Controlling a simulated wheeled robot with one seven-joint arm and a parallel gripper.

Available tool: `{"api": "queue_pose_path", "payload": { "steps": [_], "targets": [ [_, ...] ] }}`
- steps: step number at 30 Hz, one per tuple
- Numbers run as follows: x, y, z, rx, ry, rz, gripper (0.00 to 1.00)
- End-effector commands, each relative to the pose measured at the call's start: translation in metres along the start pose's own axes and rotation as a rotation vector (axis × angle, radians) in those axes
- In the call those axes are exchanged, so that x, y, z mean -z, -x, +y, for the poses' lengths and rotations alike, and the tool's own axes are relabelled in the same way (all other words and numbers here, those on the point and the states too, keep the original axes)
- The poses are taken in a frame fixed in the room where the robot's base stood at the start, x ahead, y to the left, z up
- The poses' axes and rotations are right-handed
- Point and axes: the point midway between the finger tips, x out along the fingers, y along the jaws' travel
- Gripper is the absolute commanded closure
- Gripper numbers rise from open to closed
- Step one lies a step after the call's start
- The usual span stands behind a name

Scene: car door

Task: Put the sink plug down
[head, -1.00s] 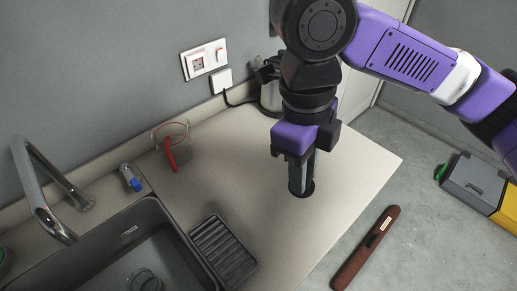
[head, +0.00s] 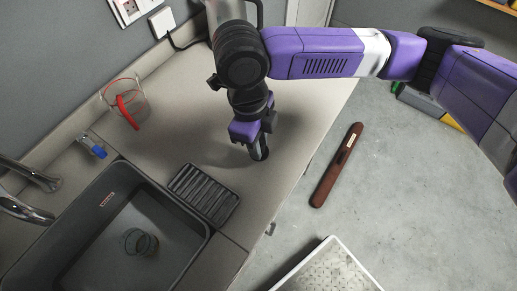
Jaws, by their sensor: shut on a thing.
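My gripper (head: 255,142) points down over the right part of the worktop, near its front edge. It is shut on the sink plug (head: 262,153), a small dark round thing at the fingertips, mostly hidden by the fingers. I cannot tell whether the plug touches the worktop (head: 185,115) or hangs just above it. The dark sink (head: 190,250) lies at lower left, with a clear round thing (head: 140,242) on its floor.
A ribbed black tray (head: 205,193) lies between sink and gripper. A glass with a red item (head: 127,110), a blue-ended small object (head: 93,147) and the chrome tap (head: 30,175) stand at left. A brown long case (head: 337,165) lies on the floor. The worktop's middle is clear.

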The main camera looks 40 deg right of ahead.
Motion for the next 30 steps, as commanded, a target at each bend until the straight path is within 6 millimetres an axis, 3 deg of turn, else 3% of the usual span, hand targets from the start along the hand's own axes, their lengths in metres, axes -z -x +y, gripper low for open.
{"api": "queue_pose_path", "payload": {
  "steps": [10, 22, 23, 26, 30],
  "targets": [
    [-0.004, -0.04, 0.0, -0.001, -0.001, 0.002, 1.0],
    [-0.005, -0.047, 0.0, 0.001, 0.0, 0.001, 1.0],
    [-0.005, -0.046, 0.0, 0.001, 0.0, 0.001, 0.74],
    [-0.005, -0.045, 0.0, 0.001, 0.0, 0.001, 0.54],
    [-0.005, -0.045, 0.0, 0.001, 0.0, 0.001, 0.54]
  ]
}}
